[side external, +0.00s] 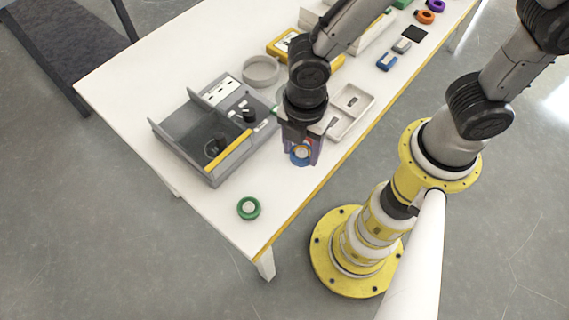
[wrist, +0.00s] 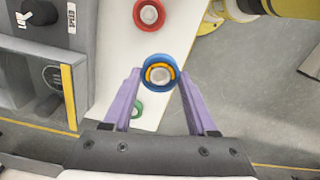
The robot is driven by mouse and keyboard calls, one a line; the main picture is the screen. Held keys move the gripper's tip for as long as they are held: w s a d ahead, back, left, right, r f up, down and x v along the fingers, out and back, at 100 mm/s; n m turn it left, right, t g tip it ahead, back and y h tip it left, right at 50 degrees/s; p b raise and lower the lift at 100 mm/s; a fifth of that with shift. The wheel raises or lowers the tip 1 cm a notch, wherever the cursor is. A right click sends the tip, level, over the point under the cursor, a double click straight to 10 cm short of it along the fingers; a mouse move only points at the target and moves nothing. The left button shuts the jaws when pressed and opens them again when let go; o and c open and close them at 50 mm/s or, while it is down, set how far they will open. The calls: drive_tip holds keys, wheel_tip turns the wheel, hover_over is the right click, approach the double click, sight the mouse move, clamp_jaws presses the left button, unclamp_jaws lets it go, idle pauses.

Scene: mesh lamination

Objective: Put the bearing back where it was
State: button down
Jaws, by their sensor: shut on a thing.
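The bearing (wrist: 159,74) is a blue ring with an orange-yellow inner band and a pale grey centre. My gripper (wrist: 159,76) has its purple fingers shut on it, one on each side, near their tips. In the side view my gripper (side external: 302,147) points down at the table's front edge area, and the bearing (side external: 301,156) shows blue between the fingers. I cannot tell whether it touches the table. A green ring (side external: 248,208) lies on the table to the lower left. A red ring (wrist: 149,14) lies on the table in the wrist view.
A grey machine box (side external: 182,150) with a yellow-edged compartment stands left of my gripper. A white compartment tray (side external: 358,101) is just right of it, and a round grey dish (side external: 261,71) behind. The near-left corner of the white table (side external: 215,225) is mostly clear.

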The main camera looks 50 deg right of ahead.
sight(285, 175)
drive_tip(key=f, duration=0.1)
drive_tip(key=w+a+f, duration=0.2)
drive_tip(key=shift+w+f, duration=0.2)
drive_tip(key=shift+f, duration=0.15)
drive_tip(key=shift+a+f, duration=0.1)
drive_tip(key=shift+f, duration=1.45)
drive_tip(key=shift+f, duration=0.1)
drive_tip(key=shift+c, duration=1)
unclamp_jaws()
